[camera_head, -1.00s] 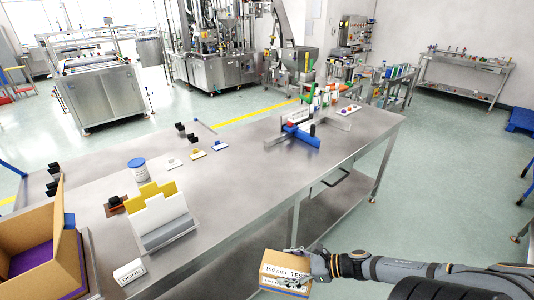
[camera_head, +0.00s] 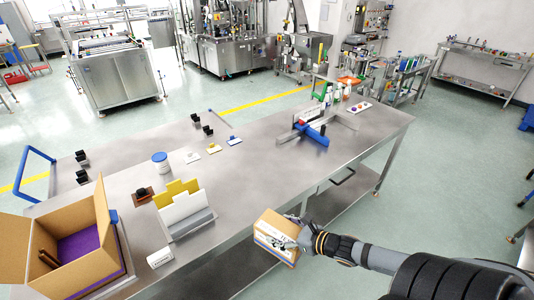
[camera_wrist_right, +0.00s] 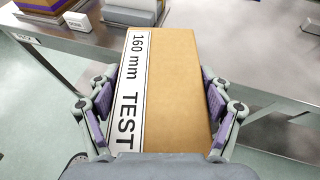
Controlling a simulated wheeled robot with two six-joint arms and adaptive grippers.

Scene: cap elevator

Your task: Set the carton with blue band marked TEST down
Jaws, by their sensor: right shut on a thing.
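The cardboard carton (camera_head: 268,232) marked TEST is held in front of the steel table's near edge, tilted in the head view. In the right wrist view the carton (camera_wrist_right: 175,90) fills the middle, with a white label reading "160 mm TEST"; I cannot make out a blue band there. My right gripper (camera_head: 292,242) is shut on it. In the wrist view its purple-padded fingers (camera_wrist_right: 158,98) press both long sides. The steel table (camera_head: 255,170) lies beyond the carton, and the carton's far end overlaps its edge in the wrist picture. My left gripper is not in view.
An open cardboard box (camera_head: 103,220) with a purple inside stands at the table's left end. A white DONE block (camera_head: 160,258) and a yellow-and-white card stand (camera_head: 188,212) are beside it. A blue fixture (camera_head: 312,134) stands at the right. The table's middle is bare.

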